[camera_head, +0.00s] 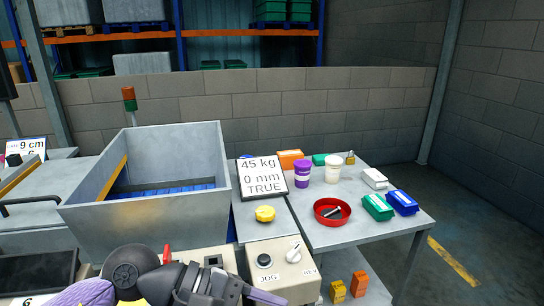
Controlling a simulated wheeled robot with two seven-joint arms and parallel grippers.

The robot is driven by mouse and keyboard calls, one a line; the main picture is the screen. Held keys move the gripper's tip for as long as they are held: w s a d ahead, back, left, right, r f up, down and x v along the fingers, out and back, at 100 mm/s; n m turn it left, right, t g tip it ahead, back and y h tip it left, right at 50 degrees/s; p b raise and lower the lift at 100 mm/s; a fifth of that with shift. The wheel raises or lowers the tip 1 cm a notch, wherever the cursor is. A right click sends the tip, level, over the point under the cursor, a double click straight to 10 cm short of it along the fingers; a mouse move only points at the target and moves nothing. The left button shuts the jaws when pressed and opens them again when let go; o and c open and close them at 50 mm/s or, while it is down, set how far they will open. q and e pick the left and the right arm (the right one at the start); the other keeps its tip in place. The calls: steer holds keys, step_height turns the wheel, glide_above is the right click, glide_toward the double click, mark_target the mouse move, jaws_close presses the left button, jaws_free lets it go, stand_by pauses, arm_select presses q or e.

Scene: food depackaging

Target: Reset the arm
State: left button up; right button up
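My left arm comes in at the lower left, in front of the machine. My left gripper (262,296) is dark with a purple tip and points right, low in front of the control boxes. Only part of its fingers shows, so I cannot tell whether it is open or shut. I see nothing held in it. My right arm and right gripper are not in view.
A grey hopper (150,215) stands behind my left arm. A control box (282,272) with knobs is close to the gripper. The right table (375,238) bears a red bowl (317,212), purple tub (302,174), green box (378,207) and blue box (402,202). Floor is clear far right.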

arm_select(q)
step_height(320, 180, up, 7)
steer(key=w+d+n+t+h, duration=0.1)
steer(key=d+n+t+h, duration=0.1)
steer(key=n+t+h, duration=0.85)
steer(key=w+a+n+t+y, duration=0.4)
steer(key=n+t+y, duration=0.4)
steer(key=n, duration=1.1)
steer(key=a+f+n+g+y, duration=0.1)
steer(key=a+f+n+y, duration=0.5)
steer(key=n, duration=0.4)
steer(key=a+f+n+g+y, duration=0.1)
steer(key=a+f+n+y, duration=0.2)
steer(key=f+n+y, duration=0.45)
steer(key=s+a+f+n+g+y, duration=0.1)
steer(key=s+f+n+g, duration=0.55)
steer(key=s, duration=0.25)
steer(key=s+a+f+n+g+y, duration=0.1)
steer(key=s+a+f+n+g, duration=0.1)
steer(key=s+f+n+g, duration=0.55)
steer(key=s+f, duration=0.4)
steer(key=f, duration=0.6)
steer(key=s+f, duration=0.4)
steer(key=f, duration=0.6)
steer(key=s+a+f+g, duration=0.2)
steer(key=s+f, duration=0.5)
steer(key=s, duration=0.4)
steer(key=shift+s+a+f, duration=0.35)
steer(key=shift+a+f, duration=0.05)
steer(key=shift+a, duration=0.45)
